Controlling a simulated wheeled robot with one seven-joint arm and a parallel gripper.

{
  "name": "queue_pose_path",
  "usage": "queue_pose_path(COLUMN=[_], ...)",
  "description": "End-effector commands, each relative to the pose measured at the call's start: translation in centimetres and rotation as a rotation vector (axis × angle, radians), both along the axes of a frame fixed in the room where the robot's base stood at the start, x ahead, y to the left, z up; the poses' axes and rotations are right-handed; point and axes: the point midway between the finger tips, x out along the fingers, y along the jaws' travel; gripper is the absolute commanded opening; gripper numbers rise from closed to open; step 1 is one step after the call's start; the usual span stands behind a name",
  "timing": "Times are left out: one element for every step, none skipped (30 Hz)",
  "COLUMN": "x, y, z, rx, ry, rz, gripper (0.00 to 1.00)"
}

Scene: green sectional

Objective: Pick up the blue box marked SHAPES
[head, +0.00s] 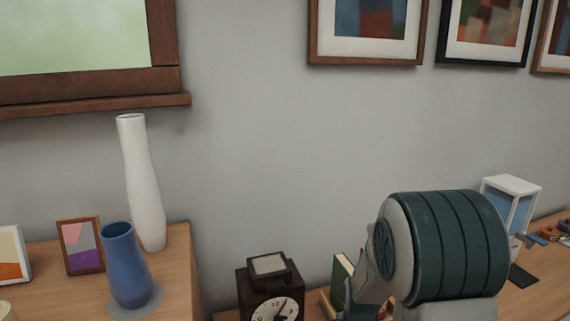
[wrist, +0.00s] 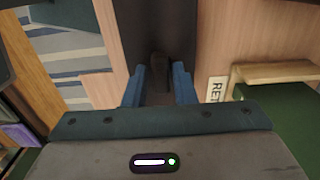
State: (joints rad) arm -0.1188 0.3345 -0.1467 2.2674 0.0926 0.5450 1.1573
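I cannot make out a blue box marked SHAPES in either view. In the head view, my own arm hides part of the lower right of the furniture top. My gripper (wrist: 160,75) shows in the wrist view with its two blue fingers apart. A dark upright surface with a darker shape lies beyond and between the fingers. I see nothing clearly held, and I cannot tell whether the fingers touch anything.
A blue vase (head: 127,268) and a tall white vase (head: 143,190) stand at the left. A dark clock (head: 270,290) is at bottom centre, near a green book (head: 342,276). A white-framed case (head: 510,200) stands right.

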Motion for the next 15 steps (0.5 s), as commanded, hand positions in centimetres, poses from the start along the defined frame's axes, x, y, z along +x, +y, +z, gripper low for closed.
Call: queue_pose_path(x=[0.00, 0.00, 0.00, 0.00, -0.01, 0.02, 0.01, 0.01, 0.01, 0.02, 0.02, 0.02, 0.02, 0.03, 0.03], y=[0.00, 0.00, 0.00, 0.00, 0.00, 0.00, -0.01, -0.01, -0.01, 0.00, 0.00, 0.00, 0.00, 0.00, 0.00], z=[0.00, 0.00, 0.00, 0.00, 0.00, 0.03, 0.05, 0.08, 0.15, 0.22, 0.31, 0.46, 0.58, 0.71, 0.89], rx=[0.000, 0.000, 0.000, 0.000, 0.000, 0.000, 0.000, 0.000, 0.000, 0.000, 0.000, 0.000, 0.000, 0.000, 0.000], ry=[0.000, 0.000, 0.000, 0.000, 0.000, -0.001, 0.000, -0.001, -0.001, -0.001, -0.001, -0.001, -0.001, -0.001, -0.001], rz=[0.000, 0.000, 0.000, 0.000, 0.000, 0.000, 0.000, 0.000, 0.000, 0.000, 0.000, 0.000, 0.000, 0.000, 0.000], gripper=[0.09, 0.01, 0.00, 0.00, 0.00, 0.00, 0.00, 0.00, 0.00, 0.00, 0.00, 0.00, 0.00, 0.00, 0.00])
